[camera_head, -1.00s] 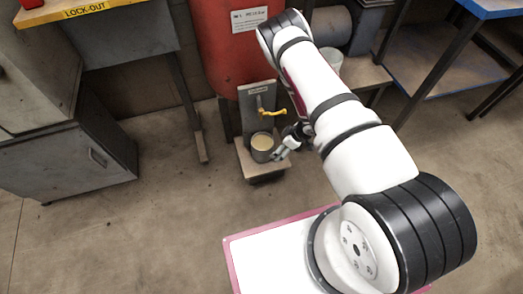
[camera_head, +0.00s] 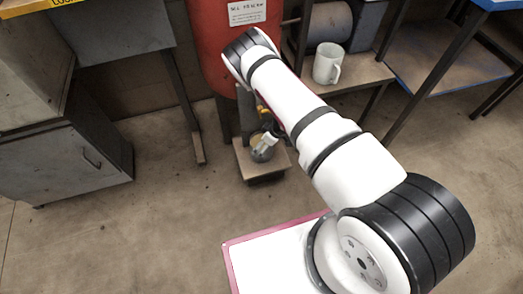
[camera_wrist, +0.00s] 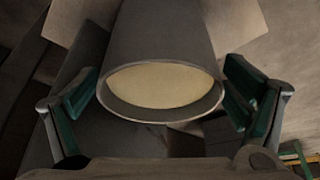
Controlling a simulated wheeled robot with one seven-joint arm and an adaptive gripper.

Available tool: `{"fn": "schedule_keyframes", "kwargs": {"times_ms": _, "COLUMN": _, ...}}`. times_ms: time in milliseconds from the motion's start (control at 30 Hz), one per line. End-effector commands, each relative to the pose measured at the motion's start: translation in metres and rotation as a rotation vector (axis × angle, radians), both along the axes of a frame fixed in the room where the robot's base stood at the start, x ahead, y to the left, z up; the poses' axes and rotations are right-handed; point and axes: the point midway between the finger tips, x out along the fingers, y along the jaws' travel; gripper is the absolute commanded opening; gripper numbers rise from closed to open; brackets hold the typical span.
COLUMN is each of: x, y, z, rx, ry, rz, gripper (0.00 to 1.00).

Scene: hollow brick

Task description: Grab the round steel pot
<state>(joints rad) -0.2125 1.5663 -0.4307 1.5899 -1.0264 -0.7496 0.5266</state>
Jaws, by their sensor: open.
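The round steel pot (camera_wrist: 160,45) is a grey cylinder with a pale, cream-coloured round top. In the wrist view it fills the middle, between the two fingers of my open gripper (camera_wrist: 163,100). Gaps show between the pot and both fingers, so I see no grip on it. In the head view the pot (camera_head: 262,154) stands on a small wooden-topped stand below a yellow-handled tap, partly hidden by my gripper (camera_head: 264,143).
The small stand (camera_head: 262,174) is in front of a red tank (camera_head: 232,50). A white mug (camera_head: 328,64) sits on a shelf to the right. A grey cabinet (camera_head: 65,160) stands at the left. The floor in front is clear.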

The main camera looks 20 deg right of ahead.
Motion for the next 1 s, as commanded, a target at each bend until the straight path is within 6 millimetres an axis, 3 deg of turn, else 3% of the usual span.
{"fn": "schedule_keyframes", "kwargs": {"times_ms": 167, "x": 0.0, "y": 0.0, "z": 0.001, "rx": 0.001, "ry": -0.001, "rz": 0.0, "gripper": 0.93}}
{"fn": "schedule_keyframes", "kwargs": {"times_ms": 200, "x": 0.0, "y": 0.0, "z": 0.001, "rx": 0.001, "ry": -0.001, "rz": 0.0, "gripper": 0.89}}
{"fn": "schedule_keyframes", "kwargs": {"times_ms": 500, "x": 0.0, "y": 0.0, "z": 0.001, "rx": 0.001, "ry": -0.001, "rz": 0.0, "gripper": 0.22}}
{"fn": "schedule_keyframes", "kwargs": {"times_ms": 800, "x": 0.001, "y": 0.0, "z": 0.003, "rx": 0.001, "ry": -0.003, "rz": 0.0, "gripper": 0.22}}
{"fn": "schedule_keyframes", "kwargs": {"times_ms": 1000, "x": 0.002, "y": 0.001, "z": 0.016, "rx": 0.002, "ry": -0.003, "rz": -0.001, "gripper": 0.22}}
